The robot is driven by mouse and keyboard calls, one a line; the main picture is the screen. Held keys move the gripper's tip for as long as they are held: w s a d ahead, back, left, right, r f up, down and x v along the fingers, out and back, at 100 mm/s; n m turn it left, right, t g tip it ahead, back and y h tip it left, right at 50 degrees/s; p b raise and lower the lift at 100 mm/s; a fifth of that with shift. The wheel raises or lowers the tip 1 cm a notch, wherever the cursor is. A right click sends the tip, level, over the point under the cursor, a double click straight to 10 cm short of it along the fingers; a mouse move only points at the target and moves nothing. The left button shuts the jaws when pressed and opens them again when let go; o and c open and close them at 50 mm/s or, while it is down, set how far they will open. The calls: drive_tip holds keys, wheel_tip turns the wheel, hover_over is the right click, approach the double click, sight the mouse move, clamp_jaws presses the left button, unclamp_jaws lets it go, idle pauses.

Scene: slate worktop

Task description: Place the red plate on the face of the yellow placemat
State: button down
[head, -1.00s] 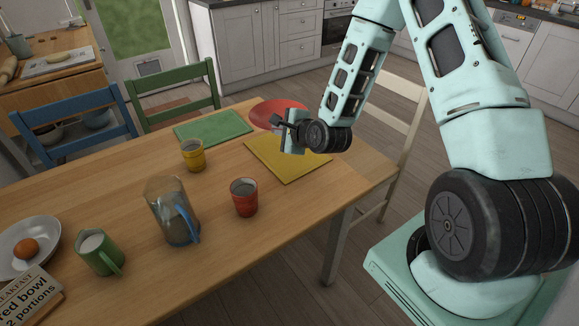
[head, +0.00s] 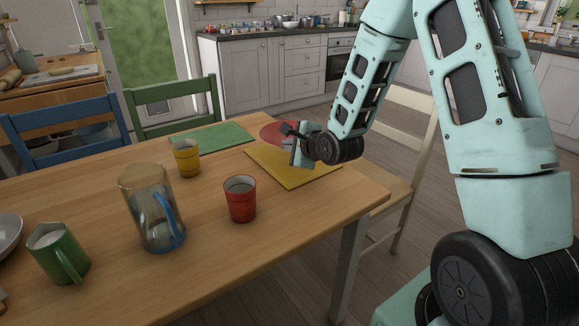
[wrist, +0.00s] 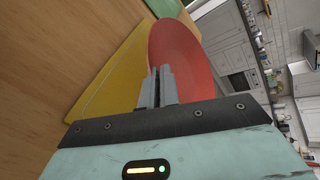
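The red plate (head: 278,131) is at the far end of the table, just beyond the yellow placemat. In the wrist view the red plate (wrist: 188,55) stretches away from the fingertips and covers part of the mat's edge. The yellow placemat (head: 285,172) lies flat near the table's right end; it also shows in the wrist view (wrist: 112,82). My gripper (head: 292,138) is over the mat's far side, at the plate's near rim. Its fingers (wrist: 158,80) are close together with the rim seemingly between them. The exact contact is partly hidden by the fingers.
A green placemat (head: 212,138) lies left of the plate. A yellow cup (head: 187,160), red cup (head: 240,201), glass jug (head: 150,210) and green mug (head: 60,255) stand further left and nearer. Chairs surround the table. The yellow mat's visible face is bare.

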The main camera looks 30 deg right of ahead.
sight(289, 172)
drive_tip(key=shift+f+b, duration=0.4)
drive_tip(key=shift+f, duration=2.35)
drive_tip(key=shift+f, duration=0.2)
drive_tip(key=c, duration=1.9)
unclamp_jaws()
drive_tip(key=shift+c, duration=0.2)
drive_tip(key=shift+r, duration=0.15)
drive_tip(key=v, duration=0.7)
drive_tip(key=shift+s+r, duration=0.2)
drive_tip(key=p, duration=0.3)
drive_tip(key=shift+w+r, duration=0.1)
drive_tip(key=shift+r, duration=0.15)
drive_tip(key=shift+d+r+p, duration=0.1)
drive_tip(key=shift+p, duration=0.5)
drive_tip(key=p, duration=0.3)
drive_tip(key=shift+s+r, duration=0.1)
drive_tip(key=shift+s, duration=0.15)
